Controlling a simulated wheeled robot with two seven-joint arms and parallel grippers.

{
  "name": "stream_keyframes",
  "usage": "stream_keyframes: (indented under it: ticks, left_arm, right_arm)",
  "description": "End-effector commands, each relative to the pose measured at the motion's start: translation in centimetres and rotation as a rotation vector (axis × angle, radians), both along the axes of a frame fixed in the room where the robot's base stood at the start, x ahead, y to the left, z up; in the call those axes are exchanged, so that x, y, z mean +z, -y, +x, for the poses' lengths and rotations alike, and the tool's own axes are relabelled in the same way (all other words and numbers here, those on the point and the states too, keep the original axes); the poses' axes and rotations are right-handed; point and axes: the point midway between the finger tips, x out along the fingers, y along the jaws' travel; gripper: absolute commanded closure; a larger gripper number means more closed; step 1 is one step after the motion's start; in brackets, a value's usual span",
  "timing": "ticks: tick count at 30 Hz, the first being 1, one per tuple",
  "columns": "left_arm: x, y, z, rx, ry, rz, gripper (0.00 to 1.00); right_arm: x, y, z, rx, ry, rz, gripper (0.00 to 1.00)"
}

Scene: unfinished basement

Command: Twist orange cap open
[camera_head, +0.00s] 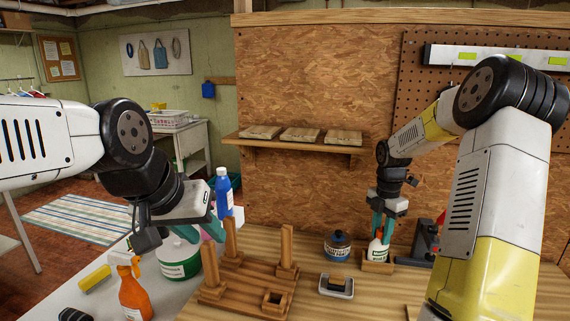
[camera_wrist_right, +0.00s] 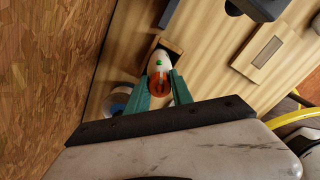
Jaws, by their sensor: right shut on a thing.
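A white bottle (camera_head: 378,251) with a dark label stands upright in a small wooden holder (camera_head: 376,266) on the workbench. My right gripper (camera_head: 382,224) comes down on its top from above. In the right wrist view the orange cap (camera_wrist_right: 158,84) sits between my two teal fingers, which are shut on it. The white bottle (camera_wrist_right: 160,62) shows just beyond the cap, with a small green mark. In the head view the cap is mostly hidden by the fingers.
A dark blue jar (camera_head: 337,246) stands left of the white bottle. A wooden rack with upright posts (camera_head: 234,277), a small grey tray (camera_head: 336,287), an orange spray bottle (camera_head: 134,297) and a blue bottle (camera_head: 223,192) stand further left. A red-and-black device (camera_head: 428,240) is close on the right.

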Motion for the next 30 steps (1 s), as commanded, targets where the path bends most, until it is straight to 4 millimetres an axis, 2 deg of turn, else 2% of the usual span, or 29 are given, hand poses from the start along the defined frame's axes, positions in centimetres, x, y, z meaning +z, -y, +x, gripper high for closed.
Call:
stream_keyframes:
  ticks: [6, 9, 17, 18, 20, 30]
  left_arm:
    - [0.0, 0.0, 0.0, 0.0, 0.0, 0.0, 0.64]
    - [0.0, 0.0, 0.0, 0.0, 0.0, 0.0, 0.64]
    - [0.0, 0.0, 0.0, 0.0, 0.0, 0.0, 0.64]
    - [0.0, 0.0, 0.0, 0.0, 0.0, 0.0, 0.64]
    - [0.0, 0.0, 0.0, 0.0, 0.0, 0.0, 0.64]
    - [0.0, 0.0, 0.0, 0.0, 0.0, 0.0, 0.64]
  right_arm:
    - [-0.21, 0.03, -0.13, 0.299, -0.004, 0.003, 0.93]
    - [-0.22, 0.06, -0.14, 0.387, -0.004, 0.003, 0.92]
    - [-0.22, 0.01, -0.12, 0.415, -0.004, 0.002, 0.92]
    - [-0.22, 0.01, -0.12, 0.414, -0.004, 0.002, 0.62]
    - [-0.19, 0.02, -0.1, 0.414, -0.003, 0.002, 0.51]
    - [-0.03, 0.0, -0.01, 0.412, -0.001, 0.001, 0.51]
